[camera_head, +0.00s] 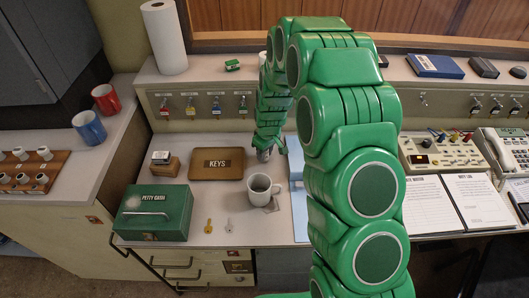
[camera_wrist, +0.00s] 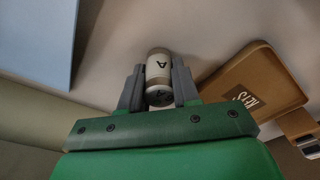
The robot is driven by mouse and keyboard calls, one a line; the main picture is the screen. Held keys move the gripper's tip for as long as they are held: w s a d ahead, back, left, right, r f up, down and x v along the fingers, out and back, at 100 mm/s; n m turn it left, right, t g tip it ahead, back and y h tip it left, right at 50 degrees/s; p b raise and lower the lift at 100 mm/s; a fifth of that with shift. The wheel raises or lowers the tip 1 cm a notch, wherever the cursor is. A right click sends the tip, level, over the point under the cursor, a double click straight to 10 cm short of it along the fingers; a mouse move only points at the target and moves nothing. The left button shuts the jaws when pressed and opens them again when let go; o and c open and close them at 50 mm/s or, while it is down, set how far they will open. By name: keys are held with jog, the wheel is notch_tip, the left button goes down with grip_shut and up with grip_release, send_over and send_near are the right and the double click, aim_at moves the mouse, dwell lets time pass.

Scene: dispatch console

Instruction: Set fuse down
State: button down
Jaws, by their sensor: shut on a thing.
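The fuse is a small pale cylinder with grey metal ends and a black letter A; it shows in the wrist view (camera_wrist: 158,70). My gripper (camera_wrist: 159,84) is shut on it, one grey finger on each side. In the head view my gripper (camera_head: 264,150) is low over the console desk (camera_head: 235,228), just right of the brown KEYS tray (camera_head: 217,162) and behind the grey mug (camera_head: 262,190). My fingers mostly hide the fuse there. I cannot tell whether its lower end touches the desk.
A blue sheet (camera_head: 299,208) lies right of the mug. A key-hook panel (camera_head: 195,108) runs behind. Desk front, between keys and sheet, is mostly clear.

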jog(key=shift+f, duration=0.1)
jog(key=c, duration=0.8)
grip_release()
jog(key=r, duration=0.7)
jog(key=d+r, duration=0.1)
jog(key=r, duration=0.3)
jog(key=shift+s, duration=0.4)
jog(key=s+d+r+m+g, duration=0.15)
jog(key=s+d+r, duration=0.25)
jog(key=s+r, duration=0.5)
jog(key=s+d+r+m, duration=0.35)
jog(key=s+r, duration=0.25)
jog(key=s, duration=0.5)
jog(key=s+d+r+m, duration=0.2)
jog(key=s, duration=0.9)
jog(key=s+d+r+m+g+h, duration=0.1)
jog(key=s+d+r+m, duration=0.1)
jog(key=s, duration=0.8)
jog(key=shift+s+d+r, duration=0.2)
jog(key=shift+s+d, duration=0.2)
jog(key=shift+d, duration=0.2)
